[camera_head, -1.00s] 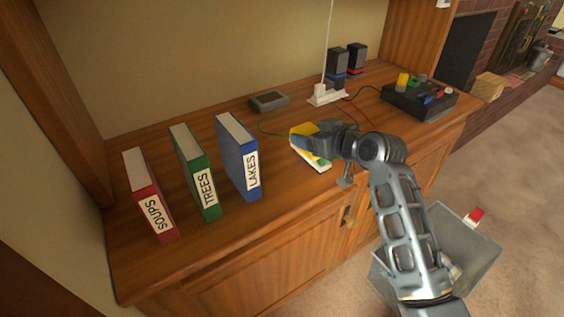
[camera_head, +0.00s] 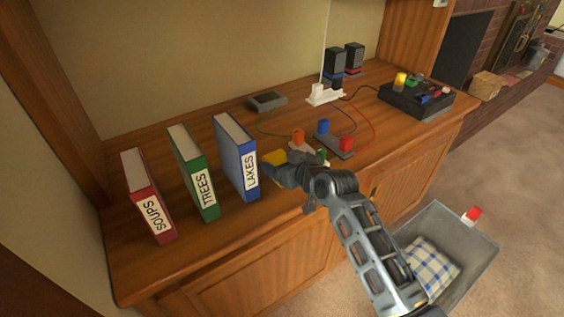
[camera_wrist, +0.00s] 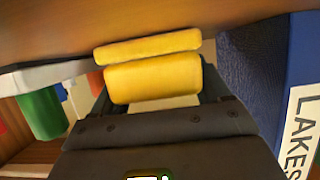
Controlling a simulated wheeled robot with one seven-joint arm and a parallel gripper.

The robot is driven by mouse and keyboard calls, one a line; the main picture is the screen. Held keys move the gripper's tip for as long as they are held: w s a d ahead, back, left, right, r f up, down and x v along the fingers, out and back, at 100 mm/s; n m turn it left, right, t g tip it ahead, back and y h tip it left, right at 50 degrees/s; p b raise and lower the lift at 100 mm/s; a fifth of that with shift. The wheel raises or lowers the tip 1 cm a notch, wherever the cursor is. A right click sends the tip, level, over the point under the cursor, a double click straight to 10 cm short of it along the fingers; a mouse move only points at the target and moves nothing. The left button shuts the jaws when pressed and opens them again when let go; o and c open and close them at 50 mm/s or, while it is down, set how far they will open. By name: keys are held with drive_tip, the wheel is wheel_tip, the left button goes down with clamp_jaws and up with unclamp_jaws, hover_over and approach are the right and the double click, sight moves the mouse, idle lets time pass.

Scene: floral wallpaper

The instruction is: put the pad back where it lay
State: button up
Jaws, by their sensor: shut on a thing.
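A yellow pad (camera_head: 275,157) is at the tip of my gripper (camera_head: 279,165), just right of the blue LAKES book. In the wrist view the yellow pad (camera_wrist: 152,80) shows between the dark fingers of my gripper (camera_wrist: 152,100), which is shut on it. A second yellow strip shows just beyond it; I cannot tell whether it is part of the pad. The wooden desk top (camera_head: 330,190) lies beneath; the gap between pad and wood is unclear. My gripper hides part of the pad.
A blue LAKES book (camera_head: 237,158) stands close left, then a green book (camera_head: 193,172) and a red one (camera_head: 149,195). Orange (camera_head: 298,137), blue (camera_head: 323,128) and red (camera_head: 346,145) posts with wires stand close right. A grey bin (camera_head: 478,258) holds checked cloth.

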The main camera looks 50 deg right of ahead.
drive_tip(key=shift+f, duration=0.1)
drive_tip(key=o, duration=1.1)
